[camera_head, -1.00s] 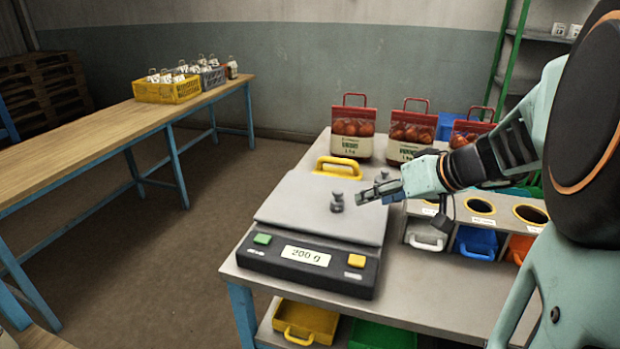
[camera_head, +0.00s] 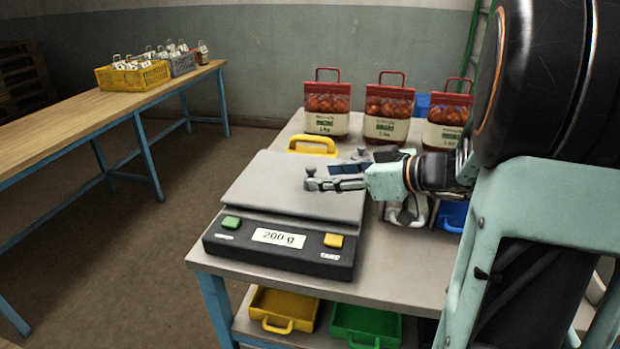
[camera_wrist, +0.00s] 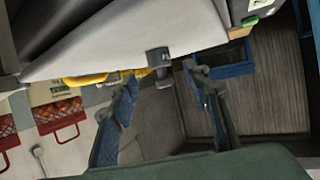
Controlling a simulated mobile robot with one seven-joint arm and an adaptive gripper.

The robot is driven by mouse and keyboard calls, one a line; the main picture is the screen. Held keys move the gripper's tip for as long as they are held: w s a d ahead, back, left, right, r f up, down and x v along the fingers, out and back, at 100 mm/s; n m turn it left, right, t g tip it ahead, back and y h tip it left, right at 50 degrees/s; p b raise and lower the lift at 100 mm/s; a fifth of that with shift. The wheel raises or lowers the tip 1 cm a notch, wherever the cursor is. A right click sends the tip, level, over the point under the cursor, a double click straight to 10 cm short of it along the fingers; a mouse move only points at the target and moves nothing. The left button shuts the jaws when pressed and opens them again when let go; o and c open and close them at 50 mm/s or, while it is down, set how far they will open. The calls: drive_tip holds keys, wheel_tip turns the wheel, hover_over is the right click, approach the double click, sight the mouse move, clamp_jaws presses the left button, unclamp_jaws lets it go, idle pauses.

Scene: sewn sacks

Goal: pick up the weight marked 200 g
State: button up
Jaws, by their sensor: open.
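The small grey metal weight (camera_head: 311,171) stands on the plate of the scale (camera_head: 262,192), whose display reads 200 g. Its knob shows at the tips of my gripper (camera_head: 332,174); its lower body is hidden behind a finger. In the wrist view the weight (camera_wrist: 158,62) appears ahead of the gap between my open fingers (camera_wrist: 162,95). Its marking is too small to read. My gripper is open and empty, low over the plate and pointing left. I cannot tell whether a finger touches the weight.
Three red-topped sacks (camera_head: 327,112) stand at the back of the table, near a yellow handle (camera_head: 313,146) behind the scale. The scale's front has a green button (camera_head: 231,223) and a yellow button (camera_head: 333,240). Open trays (camera_head: 283,308) sit on the shelf below.

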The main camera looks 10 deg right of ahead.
drive_tip(key=x, duration=0.5)
drive_tip(key=shift+a+p, duration=0.2)
drive_tip(key=shift+p, duration=0.2)
